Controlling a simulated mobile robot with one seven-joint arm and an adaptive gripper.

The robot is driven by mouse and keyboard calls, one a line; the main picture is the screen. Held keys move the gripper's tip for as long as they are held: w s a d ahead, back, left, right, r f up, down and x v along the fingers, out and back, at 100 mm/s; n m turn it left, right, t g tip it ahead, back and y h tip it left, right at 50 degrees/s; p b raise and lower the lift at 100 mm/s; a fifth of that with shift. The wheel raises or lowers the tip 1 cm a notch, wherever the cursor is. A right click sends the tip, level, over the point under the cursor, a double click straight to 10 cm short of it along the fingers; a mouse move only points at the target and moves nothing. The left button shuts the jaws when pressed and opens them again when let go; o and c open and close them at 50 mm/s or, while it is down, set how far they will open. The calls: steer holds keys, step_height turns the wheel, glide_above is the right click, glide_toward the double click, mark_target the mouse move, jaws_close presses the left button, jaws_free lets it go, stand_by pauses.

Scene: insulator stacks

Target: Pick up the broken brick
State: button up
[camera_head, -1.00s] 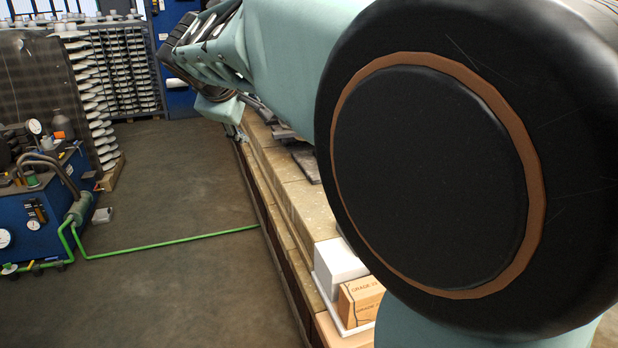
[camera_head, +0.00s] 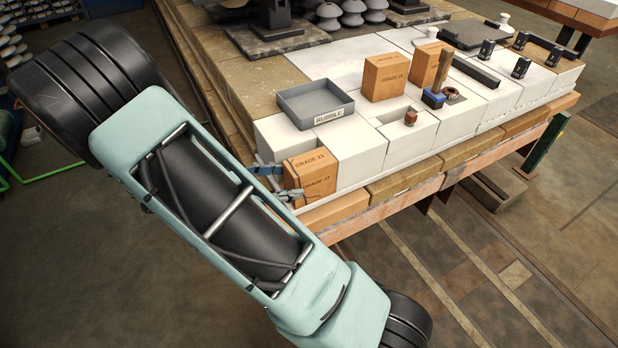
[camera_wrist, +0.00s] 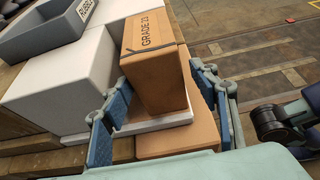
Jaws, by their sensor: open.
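An orange brick (camera_head: 316,176) marked "GRADE 23" stands at the near left corner of the white block row. In the wrist view this brick (camera_wrist: 156,72) shows a dark crack line across its lettered top face. My gripper (camera_head: 279,184) is at the brick's left end in the head view. In the wrist view my gripper (camera_wrist: 160,88) is open, with one blue-padded finger on each side of the brick's near end. I cannot tell whether either finger touches it. The brick rests on a white slab.
A grey tray labelled "RUBBLE" (camera_head: 315,103) sits on the white blocks behind the brick. Two other orange bricks (camera_head: 386,76) (camera_head: 425,64) stand upright farther back. The floor in front is clear.

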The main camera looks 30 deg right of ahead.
mark_target(310, 174)
steer(key=shift+x, duration=0.95)
steer(key=shift+w+d+r+b+x, duration=0.1)
steer(key=shift+r+b+x, duration=0.2)
steer(key=shift+x, duration=0.6)
steer(key=shift+w+d+r+b+x, duration=0.1)
steer(key=shift+b+x, duration=0.25)
steer(key=shift+x, duration=0.55)
steer(key=shift+r+b+x, duration=0.15)
steer(key=shift+b+x, duration=0.2)
steer(key=shift+x, duration=0.55)
steer(key=shift+c, duration=0.4)
steer(key=c, duration=1.3)
